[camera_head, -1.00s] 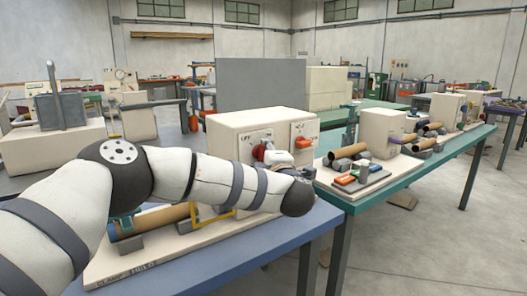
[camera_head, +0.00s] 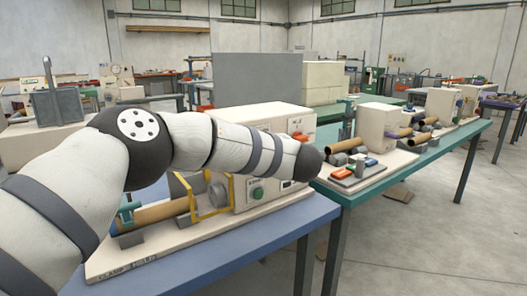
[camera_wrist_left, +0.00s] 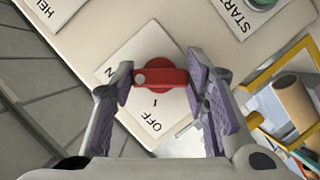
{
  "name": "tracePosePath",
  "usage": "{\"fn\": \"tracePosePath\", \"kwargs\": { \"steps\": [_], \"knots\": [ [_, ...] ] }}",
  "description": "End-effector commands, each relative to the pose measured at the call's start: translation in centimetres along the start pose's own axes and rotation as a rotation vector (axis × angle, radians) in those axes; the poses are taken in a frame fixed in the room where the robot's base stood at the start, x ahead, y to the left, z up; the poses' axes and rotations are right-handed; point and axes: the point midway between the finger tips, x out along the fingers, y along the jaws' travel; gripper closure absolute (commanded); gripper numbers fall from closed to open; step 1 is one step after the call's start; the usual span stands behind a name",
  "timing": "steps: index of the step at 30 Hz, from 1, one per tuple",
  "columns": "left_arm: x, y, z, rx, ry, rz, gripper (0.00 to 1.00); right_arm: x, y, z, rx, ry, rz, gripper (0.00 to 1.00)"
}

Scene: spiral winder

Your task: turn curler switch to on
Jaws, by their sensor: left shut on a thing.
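The curler switch is a red knob (camera_wrist_left: 160,77) on a white plate (camera_wrist_left: 133,62) in the left wrist view. The plate is marked OFF below the knob, and an N shows at its left, partly hidden. A pale dot sits on the left end of the knob's bar. My left gripper (camera_wrist_left: 166,88) has its purple-padded fingers on both sides of the bar, shut on it. In the head view my left arm crosses in front of the cream machine (camera_head: 262,112) and hides the knob and gripper. My right gripper is not in view.
A yellow frame (camera_head: 211,207) and a brown tube (camera_head: 160,214) are on the machine's base. A green START button (camera_head: 257,193) shows below my arm. An orange part (camera_head: 300,137) is on the panel's upper right. The blue table (camera_head: 250,240) has clear room in front.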

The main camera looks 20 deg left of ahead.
Motion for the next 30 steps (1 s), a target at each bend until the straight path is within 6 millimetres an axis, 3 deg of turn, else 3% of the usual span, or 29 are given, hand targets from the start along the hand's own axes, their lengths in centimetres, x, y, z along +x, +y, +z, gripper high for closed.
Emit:
{"fn": "tracePosePath", "kwargs": {
  "steps": [14, 15, 17, 26, 30],
  "knots": [
    [0.0, 0.1, -0.1, 0.015, 0.003, -0.002, 0.86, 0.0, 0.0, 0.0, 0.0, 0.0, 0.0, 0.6],
    [0.0, 0.1, -0.1, 0.014, 0.003, -0.002, 0.49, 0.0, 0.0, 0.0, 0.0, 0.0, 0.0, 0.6],
    [0.0, 0.1, -0.1, 0.014, 0.002, -0.002, 0.38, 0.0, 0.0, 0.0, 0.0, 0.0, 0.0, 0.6],
    [-0.1, 0.1, 0.0, 0.013, 0.0, -0.003, 0.38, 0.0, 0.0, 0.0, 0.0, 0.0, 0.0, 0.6],
    [-2.3, 0.2, 0.0, 0.014, -0.001, -0.001, 0.38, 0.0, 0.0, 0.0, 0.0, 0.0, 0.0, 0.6]
  ]
}}
